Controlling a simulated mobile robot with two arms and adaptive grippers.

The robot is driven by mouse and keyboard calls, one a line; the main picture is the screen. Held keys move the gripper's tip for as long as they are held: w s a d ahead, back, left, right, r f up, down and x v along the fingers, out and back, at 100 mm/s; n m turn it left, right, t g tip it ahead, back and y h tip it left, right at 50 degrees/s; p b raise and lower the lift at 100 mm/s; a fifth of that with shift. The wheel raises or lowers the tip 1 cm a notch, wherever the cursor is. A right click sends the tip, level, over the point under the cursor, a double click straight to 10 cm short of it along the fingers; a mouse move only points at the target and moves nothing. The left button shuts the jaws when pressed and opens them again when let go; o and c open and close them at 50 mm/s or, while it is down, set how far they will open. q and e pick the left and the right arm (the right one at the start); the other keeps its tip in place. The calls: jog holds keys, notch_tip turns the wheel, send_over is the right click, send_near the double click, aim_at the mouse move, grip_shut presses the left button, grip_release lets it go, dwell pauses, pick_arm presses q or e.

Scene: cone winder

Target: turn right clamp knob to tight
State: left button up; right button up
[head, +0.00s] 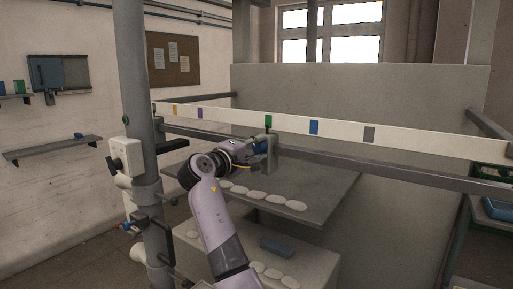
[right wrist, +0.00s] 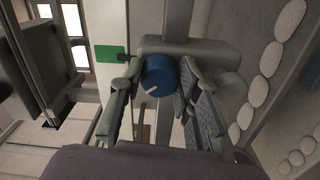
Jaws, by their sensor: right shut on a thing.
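The right clamp knob is a blue round knob (right wrist: 159,72) with a white pointer mark, on a grey clamp body (right wrist: 205,52). In the right wrist view the mark points to the lower left. My right gripper (right wrist: 157,82) has one finger on each side of the knob and is shut on it. In the head view my right gripper (head: 257,147) reaches the grey clamp (head: 270,154) on the rail, below the green tag; the arm and gripper hide most of the knob. My left gripper is in neither view.
A long white strip with coloured tags (head: 314,127) runs across above a grey rail (head: 400,180). A grey shelf (head: 318,210) with several white oval pieces lies below the clamp. A thick grey post (head: 137,90) stands at left. A blue block (head: 277,247) lies lower down.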

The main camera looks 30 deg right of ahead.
jog(key=shift+f, duration=0.1)
jog(key=o, duration=1.2)
jog(key=v, duration=1.2)
jog(key=shift+w, duration=0.1)
